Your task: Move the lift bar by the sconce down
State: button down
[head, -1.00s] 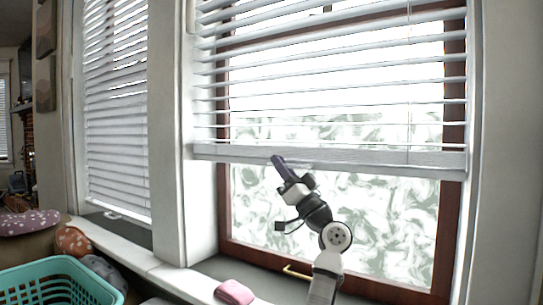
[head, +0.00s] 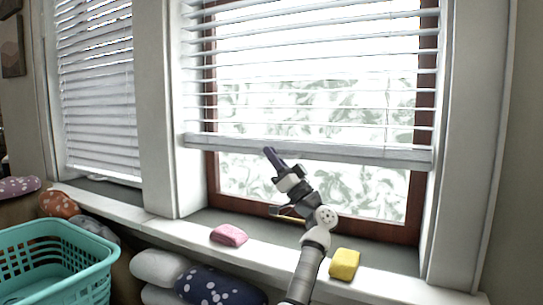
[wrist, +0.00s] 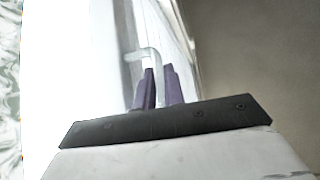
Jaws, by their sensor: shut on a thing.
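The lift bar is the white bottom rail (head: 350,154) of the right-hand blind, which hangs across the window with a strip of bare glass below it. My gripper (head: 270,155) reaches up from below and its dark purple fingers meet the rail left of its middle. The fingers hide part of the handle. No sconce can be made out.
A second blind (head: 100,90) hangs at the left. A pink block (head: 229,235) and a yellow block (head: 344,264) lie on the sill ledge. A teal basket (head: 60,265) stands at the lower left, near cushions (head: 215,285). A wooden window frame (head: 385,229) borders the glass.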

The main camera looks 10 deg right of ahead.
jog(key=c, duration=1.5)
grip_release()
jog(key=p, duration=0.5)
send_near(273, 78)
jog(key=a+r, duration=0.3)
jog(key=r, duration=0.1)
jog(key=s+a+r, duration=0.1)
jog(key=a+r, duration=0.1)
jog(key=shift+a+r, duration=0.1)
jog(key=shift+a, duration=0.25)
